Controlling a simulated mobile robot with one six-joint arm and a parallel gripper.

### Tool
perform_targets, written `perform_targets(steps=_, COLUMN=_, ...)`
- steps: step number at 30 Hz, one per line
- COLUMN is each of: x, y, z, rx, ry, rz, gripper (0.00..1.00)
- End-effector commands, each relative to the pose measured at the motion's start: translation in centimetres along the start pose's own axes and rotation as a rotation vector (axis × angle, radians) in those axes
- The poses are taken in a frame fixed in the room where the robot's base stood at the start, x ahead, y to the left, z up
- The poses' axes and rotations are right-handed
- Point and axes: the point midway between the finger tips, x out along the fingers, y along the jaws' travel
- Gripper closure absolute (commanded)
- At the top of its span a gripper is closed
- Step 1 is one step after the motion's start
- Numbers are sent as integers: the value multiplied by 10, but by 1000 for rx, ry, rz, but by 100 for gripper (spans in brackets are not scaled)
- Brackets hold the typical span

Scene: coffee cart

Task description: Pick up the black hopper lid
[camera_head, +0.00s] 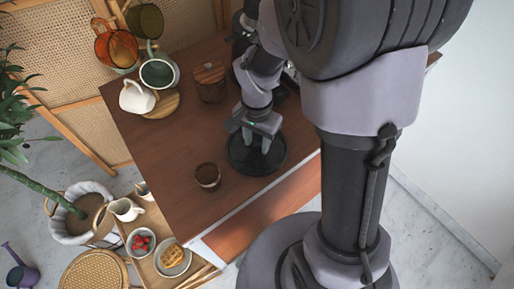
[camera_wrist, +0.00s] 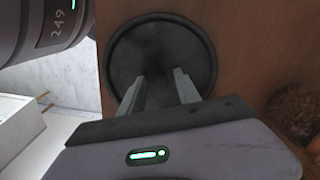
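The black hopper lid (camera_head: 238,161) is a round, dark disc lying flat on the brown wooden cart top. It fills the upper middle of the wrist view (camera_wrist: 198,40), with a raised rim and a darker patch near its middle. My gripper (camera_head: 257,145) points down over the lid. Its two grey fingers also show in the wrist view (camera_wrist: 160,80), spread apart with their tips over the lid's middle. I see nothing clearly held between them. Whether the tips touch the lid is unclear, and the lid's far part is partly hidden by my gripper.
A small cup of brown coffee (camera_head: 207,176) stands left of the lid. A lower tray (camera_head: 152,270) holds bowls of food. Wood between cup and pitcher is clear.

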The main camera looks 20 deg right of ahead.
Motion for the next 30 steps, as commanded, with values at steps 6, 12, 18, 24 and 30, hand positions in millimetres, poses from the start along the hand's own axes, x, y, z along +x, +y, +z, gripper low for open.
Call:
perform_targets(steps=6, x=0, y=0, z=0, rx=0, ry=0, rz=0, gripper=100)
perform_targets(steps=12, x=0, y=0, z=0, rx=0, ry=0, rz=0, gripper=100)
perform_targets(steps=18, x=-7, y=0, z=0, rx=0, ry=1, rz=0, gripper=100)
perform_targets(steps=24, x=-36, y=0, z=-1, rx=0, ry=2, rz=-1, gripper=100)
perform_targets(steps=30, x=-42, y=37, z=-6, rx=6, ry=0, rz=1, gripper=100)
